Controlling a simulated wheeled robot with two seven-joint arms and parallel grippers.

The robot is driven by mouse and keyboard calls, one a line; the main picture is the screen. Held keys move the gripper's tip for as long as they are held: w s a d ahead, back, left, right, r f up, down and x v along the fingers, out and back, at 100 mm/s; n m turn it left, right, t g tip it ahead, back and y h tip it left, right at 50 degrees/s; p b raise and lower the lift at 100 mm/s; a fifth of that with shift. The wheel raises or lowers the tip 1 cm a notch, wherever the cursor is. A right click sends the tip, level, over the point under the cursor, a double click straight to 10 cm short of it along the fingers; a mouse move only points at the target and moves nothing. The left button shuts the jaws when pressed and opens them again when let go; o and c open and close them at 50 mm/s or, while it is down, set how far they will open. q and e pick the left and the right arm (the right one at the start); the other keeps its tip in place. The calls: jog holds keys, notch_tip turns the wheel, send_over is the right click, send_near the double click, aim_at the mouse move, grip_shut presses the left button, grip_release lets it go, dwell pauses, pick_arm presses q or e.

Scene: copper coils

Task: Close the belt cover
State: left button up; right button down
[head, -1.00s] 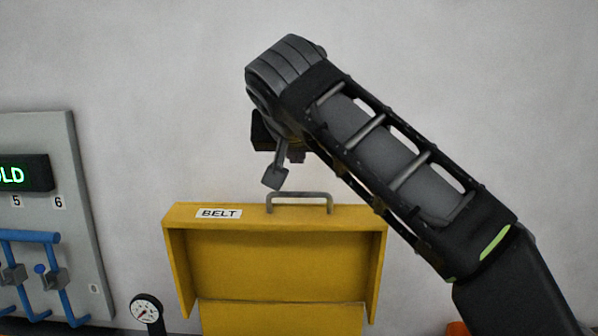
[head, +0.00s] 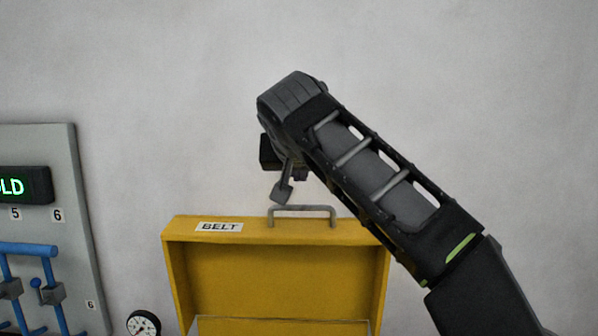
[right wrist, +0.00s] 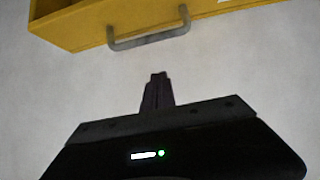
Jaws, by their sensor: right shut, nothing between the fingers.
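The yellow belt cover (head: 275,280) stands raised, with a white BELT label (head: 219,227) and a grey bar handle (head: 302,210) on its top edge. In the right wrist view the cover (right wrist: 75,28) and its handle (right wrist: 148,38) lie at the top. My right gripper (head: 281,192) is shut and empty, just above and left of the handle in the head view, apparently apart from it. In the right wrist view its closed fingers (right wrist: 157,78) point toward the handle, with a gap between. My left gripper is not in view.
A grey panel (head: 75,200) with a green-lit display (head: 24,185) and blue levers (head: 40,252) stands at the left. A round gauge (head: 143,324) sits at the lower left of the cover. The wall behind is bare.

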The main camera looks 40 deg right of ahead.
aim_at(300, 209)
jog(key=x, duration=0.3)
jog(key=shift+w+d+f+p, duration=0.1)
jog(key=shift+w+d+p, duration=0.05)
jog(key=shift+d+p, duration=0.15)
jog(key=shift+s+a+f, duration=0.35)
jog(key=shift+f, duration=0.2)
jog(key=shift+s+a+f, duration=0.4)
jog(key=shift+f, duration=0.2)
jog(key=shift+s+a+f, duration=0.15)
jog(key=shift+s, duration=0.1)
jog(key=shift+a+f, duration=0.1)
jog(key=shift+f, duration=0.1)
